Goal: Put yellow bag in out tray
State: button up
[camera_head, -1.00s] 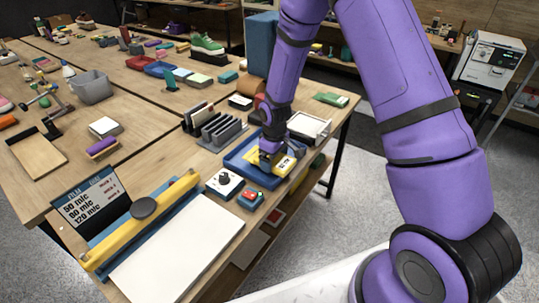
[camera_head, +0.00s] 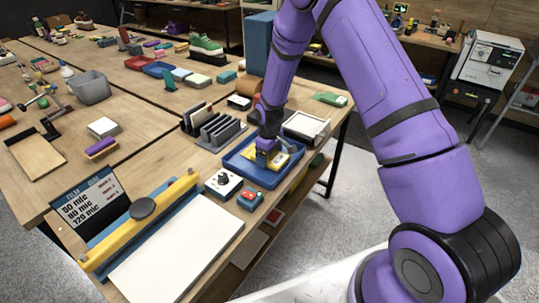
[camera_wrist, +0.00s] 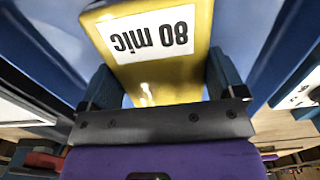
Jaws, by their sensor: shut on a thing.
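The yellow bag (camera_wrist: 160,75) has a white label reading "80 mic", upside down in the wrist view. My gripper (camera_wrist: 163,95) is shut on it, with a blue finger on each side. In the head view, my gripper (camera_head: 268,150) points down over the blue tray (camera_head: 236,166) near the table's right edge. The yellow bag (camera_head: 280,159) shows beside the fingers, within the tray's outline. I cannot tell whether it touches the tray floor. No "out" marking is readable on the tray.
A white tray (camera_head: 307,126) stands just behind the blue tray. A grey slotted rack (camera_head: 219,132) is to its left. A white box with a black knob (camera_head: 223,182) and a blue box with a red top (camera_head: 250,198) stand in front.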

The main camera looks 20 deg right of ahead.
jog(key=shift+f, duration=0.15)
jog(key=o, duration=0.7)
jog(key=shift+o, duration=0.2)
notch_tip(320, 180, up, 12)
jog(key=shift+r, duration=0.25)
jog(key=s+d+r+m+t, duration=0.1)
jog(key=s+d+r+m, duration=0.1)
jog(key=s+r, duration=0.75)
jog(key=s+d+r+m+t, duration=0.15)
jog(key=s+r, duration=0.25)
jog(key=r, duration=1.1)
jog(key=s+d+r+m+t, duration=0.1)
jog(key=s+r+m, duration=0.1)
jog(key=s, duration=0.9)
jog(key=s+d+r+m+t, duration=0.1)
jog(key=s+r, duration=0.4)
jog(key=s, duration=0.6)
jog(key=shift+s+d+r+m+t, duration=0.15)
jog(key=shift+s+r+m+t, duration=0.15)
jog(key=shift+s+m+t, duration=0.05)
